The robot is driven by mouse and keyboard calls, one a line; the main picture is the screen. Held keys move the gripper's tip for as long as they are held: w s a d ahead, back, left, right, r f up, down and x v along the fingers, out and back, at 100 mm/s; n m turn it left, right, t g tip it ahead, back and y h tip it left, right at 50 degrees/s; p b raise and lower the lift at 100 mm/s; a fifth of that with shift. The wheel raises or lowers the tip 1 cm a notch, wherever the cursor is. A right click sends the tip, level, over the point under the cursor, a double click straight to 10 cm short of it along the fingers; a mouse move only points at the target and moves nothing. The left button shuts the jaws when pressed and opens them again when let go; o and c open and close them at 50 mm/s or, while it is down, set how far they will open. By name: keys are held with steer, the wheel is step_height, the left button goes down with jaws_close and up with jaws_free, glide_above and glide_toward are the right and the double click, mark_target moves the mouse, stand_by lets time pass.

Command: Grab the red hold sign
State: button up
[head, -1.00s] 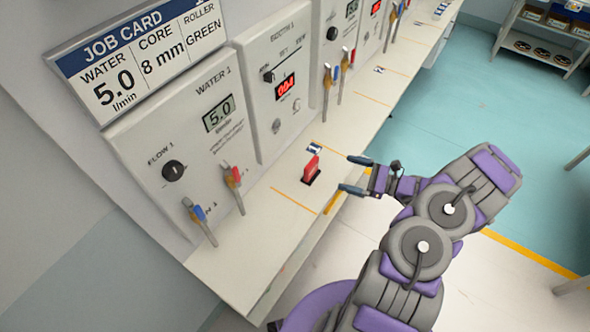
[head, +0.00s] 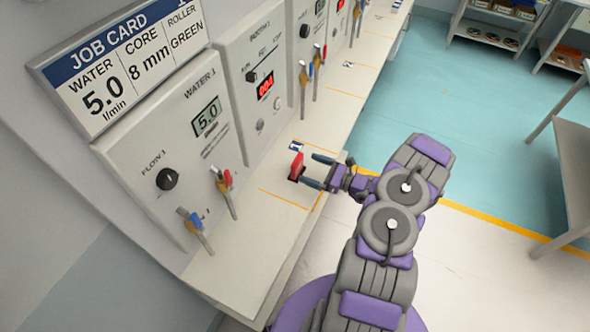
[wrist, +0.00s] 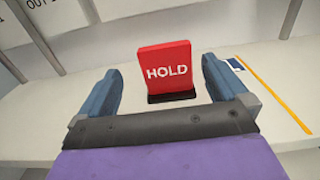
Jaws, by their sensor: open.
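The red hold sign (head: 296,166) stands upright in a dark base on the white bench ledge (head: 245,240). In the wrist view the sign (wrist: 166,70) faces me with white HOLD lettering, and its black base (wrist: 171,96) rests on the ledge. My gripper (head: 315,171) is open. In the wrist view the blue fingers of my gripper (wrist: 160,90) stand to the left and right of the sign, with a gap on both sides. The sign is just ahead of the fingertips, and I cannot tell whether its near edge lies between them.
The Water 1 panel (head: 155,128) with a knob and red and blue valve levers stands behind the ledge. A job card (head: 125,60) hangs above it. A small blue-and-white label (head: 297,146) lies beside the sign. Open floor (head: 450,85) and a grey table (head: 572,170) are at right.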

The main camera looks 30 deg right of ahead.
mark_target(301, 160)
steer(key=shift+x, duration=0.85)
steer(key=shift+w+d, duration=0.45)
steer(key=shift+d, duration=0.1)
steer(key=shift+w+a+b, duration=0.1)
steer(key=shift+w+b, duration=0.2)
steer(key=shift+b, duration=0.05)
steer(key=w+a, duration=0.1)
steer(key=a, duration=0.2)
steer(key=w+a, duration=0.1)
steer(key=shift+w+a+r, duration=0.2)
steer(key=shift+w+r, duration=0.2)
steer(key=shift+d+f, duration=0.1)
steer(key=shift+d, duration=0.5)
steer(key=shift+c, duration=1)
steer(key=shift+d, duration=0.45)
steer(key=c, duration=0.3)
steer(key=shift+a, duration=0.8)
steer(key=c, duration=0.5)
